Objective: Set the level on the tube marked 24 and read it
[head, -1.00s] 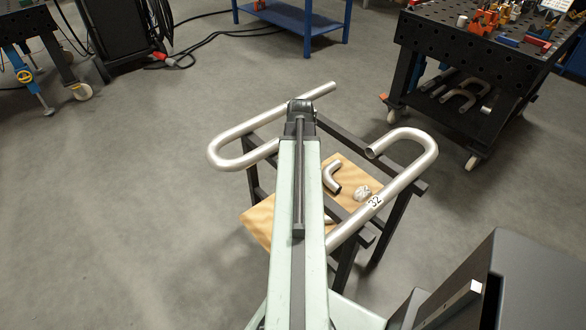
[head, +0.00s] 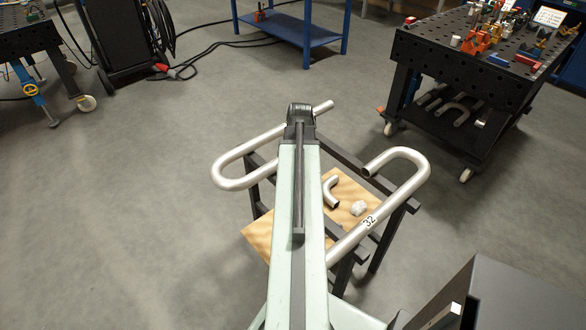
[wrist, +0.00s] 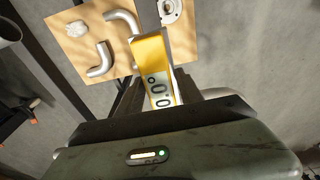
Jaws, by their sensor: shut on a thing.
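My gripper (wrist: 155,92) is shut on a yellow level (wrist: 150,50) in the wrist view. The level's display (wrist: 158,90) faces the camera, turned sideways, and shows zeros and a degree sign. In the head view my arm hides the gripper and level. A U-bent steel tube (head: 415,185) at right carries the label 32 (head: 370,221). Another U-bent tube (head: 225,172) at left shows no label, and my arm covers part of it. No label 24 shows. I cannot tell whether the level touches a tube.
Both tubes lie on a dark frame (head: 395,228) over a wooden board (head: 262,240) with pipe elbows (head: 330,192) and a crumpled whitish lump (head: 358,208). A black perforated table (head: 440,60) stands behind right, a blue table (head: 310,35) behind.

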